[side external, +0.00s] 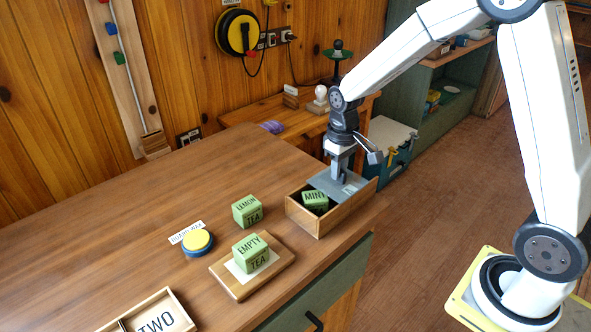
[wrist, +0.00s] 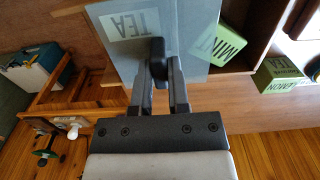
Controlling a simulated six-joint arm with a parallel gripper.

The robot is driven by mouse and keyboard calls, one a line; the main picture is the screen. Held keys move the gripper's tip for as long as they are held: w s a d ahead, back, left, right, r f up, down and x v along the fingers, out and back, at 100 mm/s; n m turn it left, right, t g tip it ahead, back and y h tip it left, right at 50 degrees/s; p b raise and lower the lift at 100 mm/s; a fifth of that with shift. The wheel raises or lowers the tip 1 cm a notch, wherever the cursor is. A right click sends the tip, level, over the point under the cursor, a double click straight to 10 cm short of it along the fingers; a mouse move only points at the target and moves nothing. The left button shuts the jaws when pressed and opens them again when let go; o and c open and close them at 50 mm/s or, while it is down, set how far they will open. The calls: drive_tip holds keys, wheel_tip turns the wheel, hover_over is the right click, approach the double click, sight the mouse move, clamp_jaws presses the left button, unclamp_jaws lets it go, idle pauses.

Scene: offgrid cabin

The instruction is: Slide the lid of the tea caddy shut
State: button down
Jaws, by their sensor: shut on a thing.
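The tea caddy (side external: 318,226) is a wooden box near the right edge of the counter. Its grey lid (side external: 326,181) covers the right part, and the left part is open with a green MINT tea box (side external: 315,200) inside. In the wrist view the lid (wrist: 205,20) is a grey translucent sheet with a TEA label and a dark knob (wrist: 158,52). My gripper (side external: 340,177) points down over the lid. In the wrist view my gripper (wrist: 159,78) has its fingers shut on the knob. The MINT box (wrist: 228,44) shows partly beyond the lid's edge.
A green LEMON tea box (side external: 247,211) stands left of the caddy. An EMPTY tea box (side external: 251,253) sits on a wooden board (side external: 226,278). A yellow and blue round tin (side external: 198,241) and a TWO tray (side external: 168,297) are farther left. The back left counter is clear.

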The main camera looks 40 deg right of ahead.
sight(323, 190)
drive_tip(key=shift+a, duration=1.35)
drive_tip(key=shift+w+a+r, duration=0.1)
drive_tip(key=shift+a, duration=0.05)
idle(0.3)
drive_tip(key=shift+a, duration=1.85)
drive_tip(key=c, duration=0.5)
unclamp_jaws()
